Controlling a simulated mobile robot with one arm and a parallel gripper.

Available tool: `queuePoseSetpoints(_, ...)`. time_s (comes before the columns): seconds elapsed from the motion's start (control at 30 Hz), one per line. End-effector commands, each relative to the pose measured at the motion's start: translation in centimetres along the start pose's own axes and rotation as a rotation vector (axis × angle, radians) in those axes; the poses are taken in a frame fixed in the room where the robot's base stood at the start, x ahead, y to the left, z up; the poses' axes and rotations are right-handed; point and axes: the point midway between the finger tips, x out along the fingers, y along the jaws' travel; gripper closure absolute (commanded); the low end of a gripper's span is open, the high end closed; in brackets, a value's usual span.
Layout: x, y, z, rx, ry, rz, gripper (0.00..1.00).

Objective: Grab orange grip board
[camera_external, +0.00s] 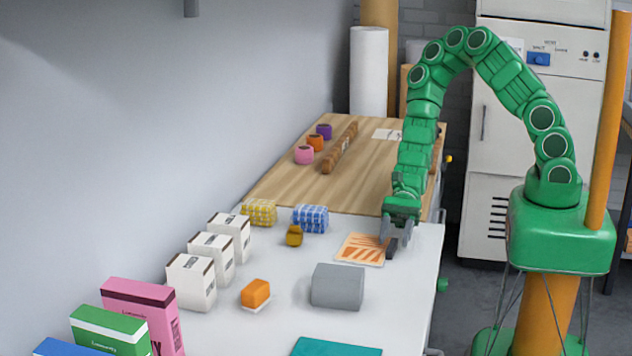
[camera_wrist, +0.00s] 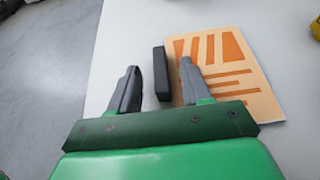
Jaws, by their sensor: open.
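The orange grip board, a flat pale orange board with darker orange stripes (camera_external: 360,250), lies on the white table and also shows in the wrist view (camera_wrist: 238,95). A narrow black bar (camera_wrist: 161,76) runs along its near edge; I cannot tell whether it is fixed to the board. The bar shows below the fingers in the outside view (camera_external: 391,251). My gripper (camera_external: 396,235) is open and points down over that edge. In the wrist view, the fingers of my gripper (camera_wrist: 158,68) stand on either side of the bar, with the right finger over the board's edge.
White cartons (camera_external: 191,282) line the wall side. The table's right edge is close to my gripper.

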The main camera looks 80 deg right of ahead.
Motion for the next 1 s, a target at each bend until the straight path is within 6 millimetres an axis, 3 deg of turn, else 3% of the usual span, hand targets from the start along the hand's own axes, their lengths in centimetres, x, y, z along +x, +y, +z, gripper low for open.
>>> queuePoseSetpoints(0.2,1.4,0.0,0.0,-0.001,0.001,0.001,0.52)
queuePoseSetpoints(0.53,1.6,0.0,0.0,-0.001,0.002,-0.001,0.52)
queuePoseSetpoints(0.83,1.6,0.0,0.0,-0.001,0.001,-0.001,0.98)
queuePoseSetpoints(1.0,1.6,0.0,0.0,-0.001,0.001,-0.001,1.0)
